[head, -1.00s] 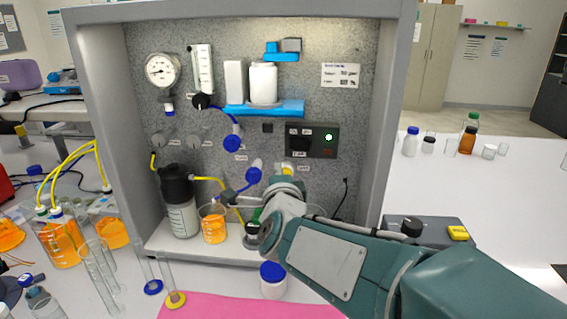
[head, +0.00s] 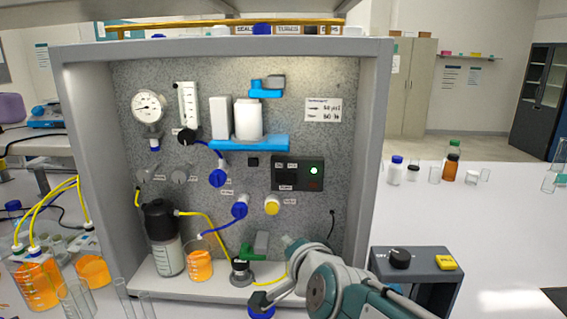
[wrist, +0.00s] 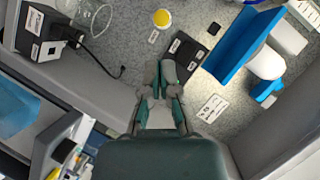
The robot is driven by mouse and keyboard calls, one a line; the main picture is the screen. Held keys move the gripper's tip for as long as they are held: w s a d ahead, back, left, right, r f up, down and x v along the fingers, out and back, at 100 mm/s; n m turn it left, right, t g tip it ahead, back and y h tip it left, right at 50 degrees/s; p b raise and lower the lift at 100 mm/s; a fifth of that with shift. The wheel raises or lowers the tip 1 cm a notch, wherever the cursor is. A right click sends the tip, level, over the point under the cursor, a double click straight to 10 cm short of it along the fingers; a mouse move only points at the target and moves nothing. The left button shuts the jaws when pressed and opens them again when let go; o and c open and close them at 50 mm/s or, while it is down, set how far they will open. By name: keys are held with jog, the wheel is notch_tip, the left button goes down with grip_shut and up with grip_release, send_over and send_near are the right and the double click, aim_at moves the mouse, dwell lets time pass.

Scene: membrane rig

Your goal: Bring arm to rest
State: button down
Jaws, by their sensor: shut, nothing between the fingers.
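My gripper (wrist: 160,78) shows in the wrist view with its two dark fingers close together, shut and empty. It is in front of the grey speckled panel, and the black switch box (wrist: 185,52) lies just beyond the fingertips in that view. In the head view my grey and teal arm (head: 335,288) is at the bottom, in front of the rig's lower right; I cannot make out the fingers there. The membrane rig (head: 375,140) stands upright, with a green light lit on its switch box (head: 298,174).
A yellow knob (head: 272,205) and a green-handled valve (head: 255,246) are near the arm. A dark bottle (head: 161,222) and an orange beaker (head: 200,266) stand on the rig's base. A control box (head: 415,262) stands at right. The white bench (head: 490,225) beyond is mostly clear.

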jog(key=s+d+f+n+g+h, duration=0.2)
jog(key=s+d+f+n+g, duration=0.2)
jog(key=s+d, duration=0.3)
jog(key=s+d+f+n+g+h, duration=0.2)
jog(key=s+d+f+n+g, duration=0.2)
jog(key=s, duration=0.7)
jog(key=d+f, duration=0.2)
jog(key=d, duration=0.1)
jog(key=shift+s+d, duration=0.35)
